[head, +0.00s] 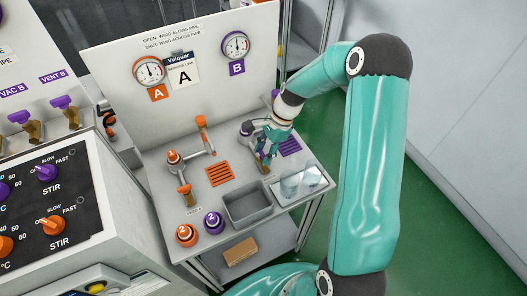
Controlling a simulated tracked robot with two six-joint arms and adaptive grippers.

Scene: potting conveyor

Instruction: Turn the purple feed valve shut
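My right gripper (266,150) reaches down from the right over the purple pipework on the bench. It is small and dark in this view, and its fingers cannot be told open or shut. A bit of purple (261,156), probably the wing of the purple feed valve, shows at the fingertips above a brass-coloured body (264,168). The gripper covers most of it, so contact and the wing's angle cannot be told. A round purple-topped fitting (247,128) stands just left of the gripper. Another purple handle (275,95) is behind, partly hidden by my arm. My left gripper is not in view.
Orange pipework with a front orange-winged valve (184,189) stands to the left. A grey tray (247,208), a clear container (300,184) and two round knobs, orange (186,235) and purple (213,222), are nearer. A panel with gauges (150,71) stands behind.

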